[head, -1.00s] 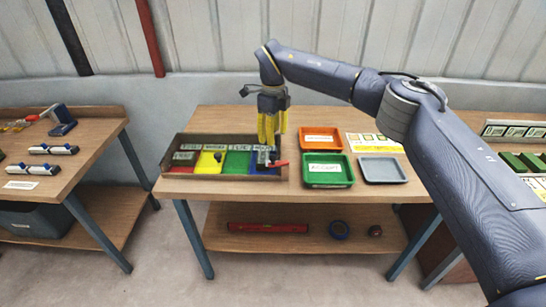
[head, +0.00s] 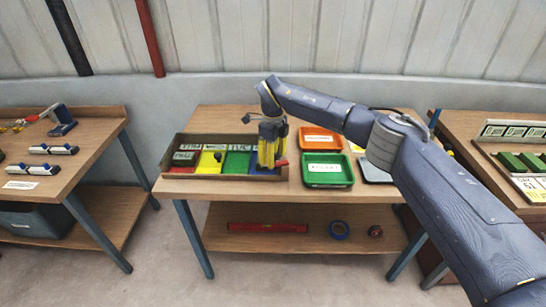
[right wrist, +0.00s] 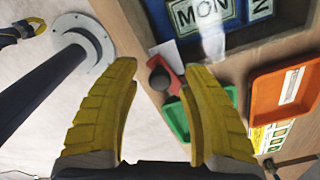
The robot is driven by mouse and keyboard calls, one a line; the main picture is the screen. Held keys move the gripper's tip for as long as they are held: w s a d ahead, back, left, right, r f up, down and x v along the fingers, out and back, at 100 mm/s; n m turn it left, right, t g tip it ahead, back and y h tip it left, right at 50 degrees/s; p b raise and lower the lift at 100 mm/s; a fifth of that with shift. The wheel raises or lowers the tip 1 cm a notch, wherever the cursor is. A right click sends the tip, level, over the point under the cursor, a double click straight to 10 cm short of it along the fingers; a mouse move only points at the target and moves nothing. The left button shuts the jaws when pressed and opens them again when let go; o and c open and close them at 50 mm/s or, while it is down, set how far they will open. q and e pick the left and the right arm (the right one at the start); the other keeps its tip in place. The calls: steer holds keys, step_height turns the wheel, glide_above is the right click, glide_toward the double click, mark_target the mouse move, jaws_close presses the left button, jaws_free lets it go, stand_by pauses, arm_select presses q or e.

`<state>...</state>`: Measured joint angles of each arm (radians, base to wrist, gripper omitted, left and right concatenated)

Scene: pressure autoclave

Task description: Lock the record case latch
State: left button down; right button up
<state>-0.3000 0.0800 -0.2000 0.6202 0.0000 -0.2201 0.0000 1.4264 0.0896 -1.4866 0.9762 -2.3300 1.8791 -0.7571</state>
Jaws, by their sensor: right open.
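The wooden case (head: 225,174) with coloured, labelled compartments lies on the middle table. At its right end is a red lever (head: 282,162) with a black knob; in the right wrist view the red lever (right wrist: 168,60) and black knob (right wrist: 160,79) show at the case edge. My right gripper (right wrist: 160,70) is open, its yellow fingers on either side of the knob in that picture, with no contact visible. In the head view the right gripper (head: 267,165) is over the blue compartment. A yellow tip, apparently my left gripper (right wrist: 37,25), shows at the wrist view's corner.
A green tray (head: 327,182) and an orange tray (head: 318,130) stand close right of the case. A grey tray (head: 370,178) is partly behind my right arm. The table is bare in front of the case. Side tables stand left and right.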

steer(key=shift+c, duration=0.6)
jaws_close()
steer(key=shift+w+m, duration=0.35)
steer(key=shift+m, duration=0.5)
steer(key=shift+w+m, duration=0.3)
steer(key=shift+m, duration=0.55)
steer(key=shift+o, duration=0.6)
jaws_free()
steer(key=shift+a, duration=0.1)
step_height(320, 180, up, 12)
